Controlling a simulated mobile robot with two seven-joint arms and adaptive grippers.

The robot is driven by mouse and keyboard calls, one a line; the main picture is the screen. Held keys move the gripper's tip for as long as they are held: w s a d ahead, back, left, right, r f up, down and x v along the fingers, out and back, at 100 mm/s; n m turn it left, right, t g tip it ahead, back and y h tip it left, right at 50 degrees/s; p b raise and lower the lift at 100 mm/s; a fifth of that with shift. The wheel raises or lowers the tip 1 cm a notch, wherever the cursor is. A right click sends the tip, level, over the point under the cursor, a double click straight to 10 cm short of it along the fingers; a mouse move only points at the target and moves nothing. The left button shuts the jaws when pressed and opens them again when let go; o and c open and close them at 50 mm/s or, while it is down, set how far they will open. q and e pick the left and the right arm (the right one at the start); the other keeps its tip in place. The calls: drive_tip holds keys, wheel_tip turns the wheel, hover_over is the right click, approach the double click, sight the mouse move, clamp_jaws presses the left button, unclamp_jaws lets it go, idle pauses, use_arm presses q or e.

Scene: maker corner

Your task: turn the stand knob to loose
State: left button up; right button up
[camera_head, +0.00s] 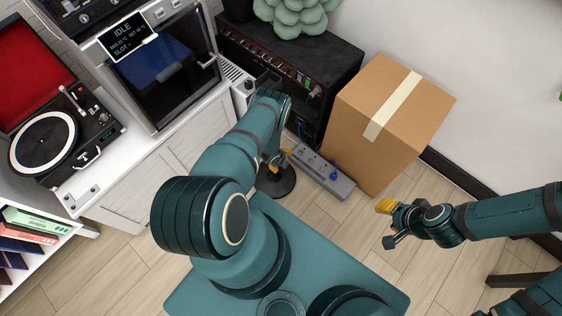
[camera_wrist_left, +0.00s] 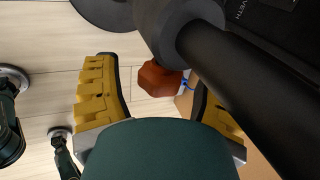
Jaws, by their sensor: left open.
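The stand's round dark base (camera_head: 275,183) rests on the floor beyond my left arm, which hides most of its pole in the head view. In the left wrist view the black pole (camera_wrist_left: 245,75) runs diagonally down to the right, with a thick dark collar (camera_wrist_left: 180,25). The orange-brown knob (camera_wrist_left: 157,80) sticks out by the collar, between the yellow fingers of my left gripper (camera_wrist_left: 153,76). The fingers are open, with a visible gap on the left finger's side. My right gripper (camera_head: 386,224) is empty, its fingers apart, over the floor at right.
A grey power strip (camera_head: 322,172) with a blue plug lies beside the stand base. A taped cardboard box (camera_head: 375,130) and a black amplifier (camera_head: 335,72) stand behind. A white cabinet (camera_head: 165,160) stands at left. The wooden floor near the right gripper is clear.

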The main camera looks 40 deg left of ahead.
use_arm(q)
drive_tip(key=c, duration=1.2)
drive_tip(key=shift+t, duration=0.4)
drive_tip(key=t, duration=0.2)
drive_tip(key=shift+s+f+t, duration=0.1)
drive_tip(key=shift+s+t, duration=0.05)
drive_tip(key=shift+t, duration=0.25)
drive_tip(key=t, duration=0.3)
drive_tip(key=shift+t+h, duration=0.3)
drive_tip(key=shift+t, duration=0.5)
drive_tip(key=o, duration=1.2)
